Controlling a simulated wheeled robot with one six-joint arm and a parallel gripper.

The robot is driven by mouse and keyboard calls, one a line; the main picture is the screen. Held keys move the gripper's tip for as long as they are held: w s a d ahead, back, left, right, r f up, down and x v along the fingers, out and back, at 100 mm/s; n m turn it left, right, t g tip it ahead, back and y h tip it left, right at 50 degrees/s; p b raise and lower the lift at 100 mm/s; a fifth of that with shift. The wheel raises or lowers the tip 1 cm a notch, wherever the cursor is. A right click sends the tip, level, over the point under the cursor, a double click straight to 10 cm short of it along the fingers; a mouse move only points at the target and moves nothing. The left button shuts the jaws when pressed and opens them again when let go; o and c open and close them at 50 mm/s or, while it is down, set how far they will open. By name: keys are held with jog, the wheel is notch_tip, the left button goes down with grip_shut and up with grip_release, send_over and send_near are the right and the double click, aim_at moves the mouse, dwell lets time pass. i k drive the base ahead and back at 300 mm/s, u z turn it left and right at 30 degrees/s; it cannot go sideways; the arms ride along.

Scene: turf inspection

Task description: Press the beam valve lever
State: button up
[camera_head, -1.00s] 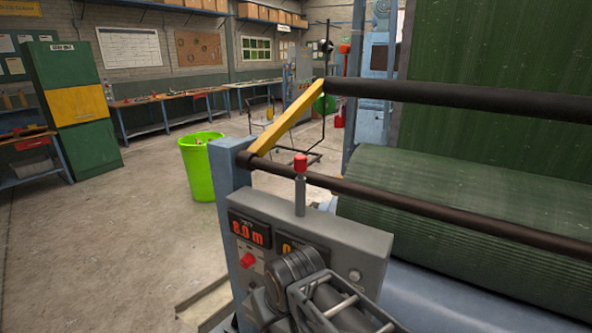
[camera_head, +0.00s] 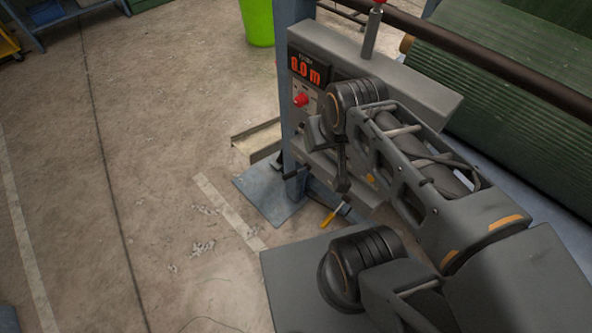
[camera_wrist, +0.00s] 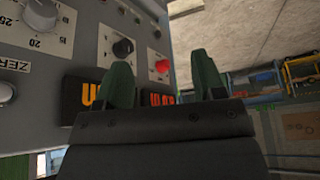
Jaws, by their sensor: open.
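A grey lever post with a red knob (camera_head: 376,3) stands on top of the grey control console (camera_head: 425,90), cut by the top edge of the head view. Lower down, a small yellow-handled lever (camera_head: 335,214) sticks out near the floor below the console. I cannot tell for sure which of the two is the beam valve lever. In the wrist view, my gripper (camera_wrist: 163,85) is open, its two green fingers apart with nothing between them. The console face (camera_wrist: 110,30) is close beside the fingers. My arm hides part of the console in the head view.
The console carries a red digital display (camera_head: 305,70) and a red button (camera_head: 301,100). The post's base plate (camera_head: 270,195) sits on the floor. A green roll (camera_head: 520,110) lies to the right, a lime bin (camera_head: 257,22) behind. Concrete floor to the left is open.

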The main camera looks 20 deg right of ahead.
aim_at(291, 174)
jog(key=u, duration=0.2)
jog(key=k, duration=0.5)
jog(key=u, duration=0.6)
jog(key=k, duration=0.85)
jog(key=u, duration=0.8)
jog(key=i, duration=1.35)
jog(key=z, duration=0.9)
jog(key=i, duration=0.55)
jog(key=z, duration=0.7)
